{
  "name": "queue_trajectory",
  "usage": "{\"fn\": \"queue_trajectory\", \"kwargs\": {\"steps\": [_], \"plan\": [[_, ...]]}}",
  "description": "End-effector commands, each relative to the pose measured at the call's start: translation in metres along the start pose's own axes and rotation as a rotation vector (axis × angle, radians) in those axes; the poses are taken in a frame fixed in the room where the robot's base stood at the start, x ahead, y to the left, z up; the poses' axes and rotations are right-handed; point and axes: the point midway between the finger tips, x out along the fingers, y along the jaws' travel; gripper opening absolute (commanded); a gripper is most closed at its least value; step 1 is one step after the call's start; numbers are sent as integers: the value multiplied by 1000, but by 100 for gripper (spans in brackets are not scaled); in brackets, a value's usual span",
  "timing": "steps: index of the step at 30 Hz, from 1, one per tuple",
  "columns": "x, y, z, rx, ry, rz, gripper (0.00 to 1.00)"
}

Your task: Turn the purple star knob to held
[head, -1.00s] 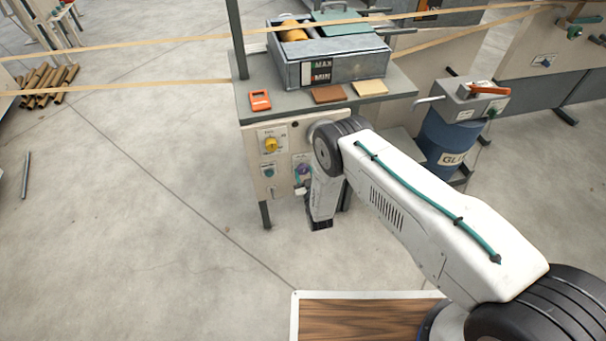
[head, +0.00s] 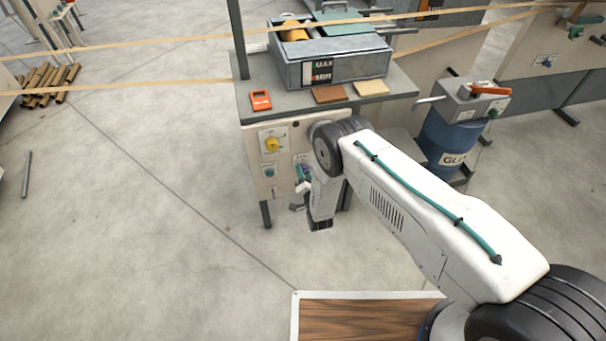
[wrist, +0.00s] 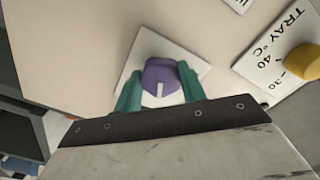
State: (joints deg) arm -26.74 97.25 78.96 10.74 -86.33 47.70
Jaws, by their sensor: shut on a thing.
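The purple star knob (wrist: 161,77) sits on a pale square plate on the machine's front panel. In the wrist view a white pointer mark on it faces the bottom of the picture, toward my gripper body. My gripper (wrist: 159,86) has its two teal fingers on either side of the knob, shut on it. In the head view the knob (head: 308,169) is a small purple patch, partly hidden by my fingers and wrist. Its position labels cannot be read in either view.
A yellow knob (head: 271,144) is on the same panel, left of the purple one; its plate reads "TRAY °C" in the wrist view. An orange handheld device (head: 260,99) lies on the bench top above. A blue glue drum (head: 446,142) stands to the right.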

Motion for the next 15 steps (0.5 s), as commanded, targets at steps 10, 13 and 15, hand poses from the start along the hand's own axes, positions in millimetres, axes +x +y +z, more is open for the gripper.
{"fn": "queue_trajectory", "kwargs": {"steps": [10, 13, 15], "plan": [[-2, -1, 3, 326, -7, 0, 18], [-2, -2, 3, 421, -7, 0, 18], [-2, -2, 3, 486, -7, 1, 18]]}}
